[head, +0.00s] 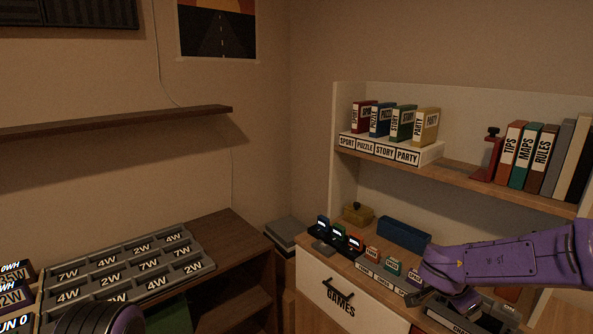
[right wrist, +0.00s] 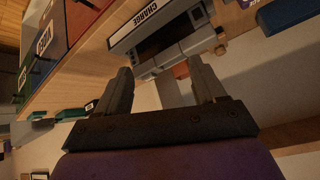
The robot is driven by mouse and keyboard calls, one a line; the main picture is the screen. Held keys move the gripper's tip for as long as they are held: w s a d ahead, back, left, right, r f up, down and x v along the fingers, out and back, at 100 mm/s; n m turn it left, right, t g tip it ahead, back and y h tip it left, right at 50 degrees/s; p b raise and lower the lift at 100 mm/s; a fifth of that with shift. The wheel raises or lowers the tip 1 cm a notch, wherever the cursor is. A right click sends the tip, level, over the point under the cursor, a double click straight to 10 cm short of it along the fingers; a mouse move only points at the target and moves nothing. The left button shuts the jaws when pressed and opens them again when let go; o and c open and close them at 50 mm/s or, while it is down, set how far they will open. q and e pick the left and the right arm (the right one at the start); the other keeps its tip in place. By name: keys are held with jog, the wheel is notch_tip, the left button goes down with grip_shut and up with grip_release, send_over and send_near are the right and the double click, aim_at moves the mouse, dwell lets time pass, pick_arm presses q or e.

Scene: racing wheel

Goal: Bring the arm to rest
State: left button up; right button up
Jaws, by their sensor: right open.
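My right arm (head: 515,262) is purple and reaches in from the right edge of the head view over the games cabinet (head: 345,283). The dock, labelled CHARGE (right wrist: 165,35), lies beyond the fingertips. A purple rounded part of my left arm (head: 100,319) shows at the bottom left; its gripper is out of view.
Small labelled cartridges (head: 372,253) and a blue case (head: 404,233) stand on the cabinet top. The shelf (head: 460,177) above holds game boxes and books. A grey tray of labelled slots (head: 120,262) lies at left.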

jog(key=s+a+f+n+t, duration=0.1)
jog(key=s+f+n+t, duration=0.1)
jog(key=s+f, duration=0.5)
jog(key=s+a+f+n+t, duration=0.1)
jog(key=s+f, duration=0.2)
jog(key=f, duration=0.8)
jog(key=s+a+f+n+g+y, duration=0.1)
jog(key=s+f, duration=0.5)
jog(key=s, duration=0.6)
jog(key=s+a+f+n+g+y, duration=0.2)
jog(key=s+f, duration=0.4)
jog(key=s, duration=0.5)
jog(key=a+n, duration=0.1)
jog(key=n, duration=0.1)
jog(key=shift+s+a+f+n+g+y, duration=0.25)
jog(key=shift+s+a+n+g+y, duration=0.05)
jog(key=shift+s+a, duration=0.1)
